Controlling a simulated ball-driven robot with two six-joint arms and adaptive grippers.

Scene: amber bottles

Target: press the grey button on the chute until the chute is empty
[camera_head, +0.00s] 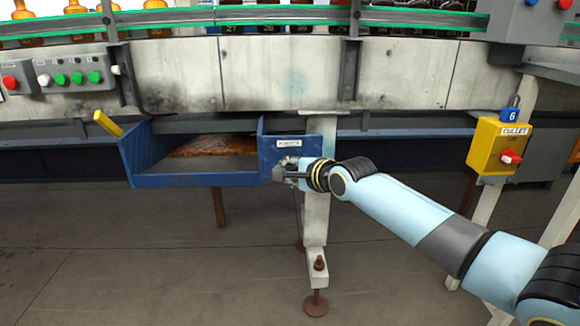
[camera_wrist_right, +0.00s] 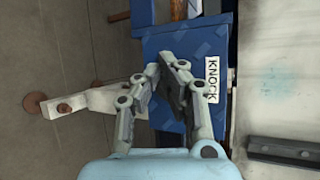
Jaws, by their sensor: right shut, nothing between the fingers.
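The blue chute (camera_head: 195,180) hangs below the conveyor in the head view. Its open left part holds a brown, amber-coloured heap (camera_head: 212,147); single pieces cannot be told apart. Its right end is a closed blue panel with a white label (camera_head: 288,143). The panel (camera_wrist_right: 185,42) and label (camera_wrist_right: 211,80) also show in the right wrist view. My right gripper (camera_head: 277,172) is shut and empty in front of this panel, below the label; its fingertips (camera_wrist_right: 168,65) are close to the panel, but contact cannot be told. I cannot make out the grey button. My left gripper is out of view.
A yellow handle (camera_head: 108,123) sticks up at the chute's left end. A yellow box (camera_head: 496,146) with a red knob is at the right. A control box (camera_head: 75,73) with several buttons is at the upper left. A support leg (camera_head: 317,215) stands behind the gripper.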

